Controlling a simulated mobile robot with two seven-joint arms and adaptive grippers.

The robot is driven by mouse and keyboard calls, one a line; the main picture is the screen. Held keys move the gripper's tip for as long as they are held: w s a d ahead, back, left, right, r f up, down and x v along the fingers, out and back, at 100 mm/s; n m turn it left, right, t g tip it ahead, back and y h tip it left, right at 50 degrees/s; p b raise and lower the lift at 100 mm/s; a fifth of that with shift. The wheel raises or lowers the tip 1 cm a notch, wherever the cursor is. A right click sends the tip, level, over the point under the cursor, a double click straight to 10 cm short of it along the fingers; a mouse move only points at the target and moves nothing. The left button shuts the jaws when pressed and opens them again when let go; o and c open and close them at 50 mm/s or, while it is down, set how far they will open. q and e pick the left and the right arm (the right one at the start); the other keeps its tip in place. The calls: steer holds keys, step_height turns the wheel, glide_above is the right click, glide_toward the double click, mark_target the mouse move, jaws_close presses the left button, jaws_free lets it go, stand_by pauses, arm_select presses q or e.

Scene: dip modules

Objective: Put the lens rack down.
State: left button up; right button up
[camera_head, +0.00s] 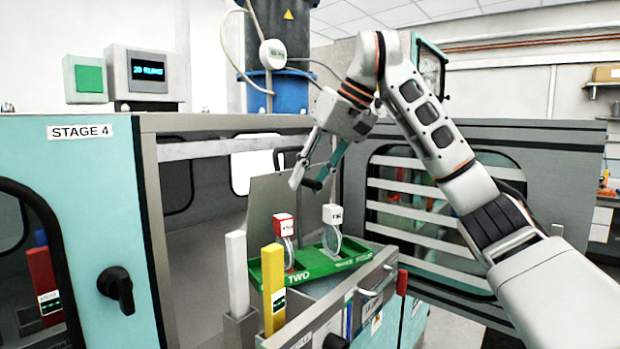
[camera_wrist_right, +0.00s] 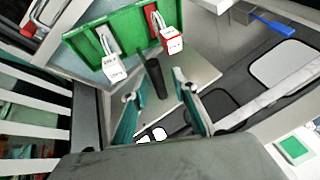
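The lens rack (camera_head: 344,264) is a green tray lettered TWO and FOUR, low in the grey bay at centre. It carries a lens with a red tag (camera_head: 284,228) and one with a white tag (camera_head: 332,215). It also shows at the top of the right wrist view (camera_wrist_right: 88,46). My right gripper (camera_head: 310,182) is above the rack, fingers apart. In the right wrist view, a black upright handle (camera_wrist_right: 153,78) stands between the fingers with gaps visible. What lies under the rack is mostly hidden. My left gripper is out of view.
A white post (camera_head: 236,272) and a yellow post (camera_head: 273,290) stand at the rack's left. A slatted grey door (camera_head: 560,190) stands open behind my right arm. The teal STAGE 4 cabinet (camera_head: 100,190) is at left.

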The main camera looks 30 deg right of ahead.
steer(key=shift+r+p, duration=0.45)
steer(key=shift+r, duration=0.05)
steer(key=v, duration=1.2)
steer(key=shift+s, duration=0.1)
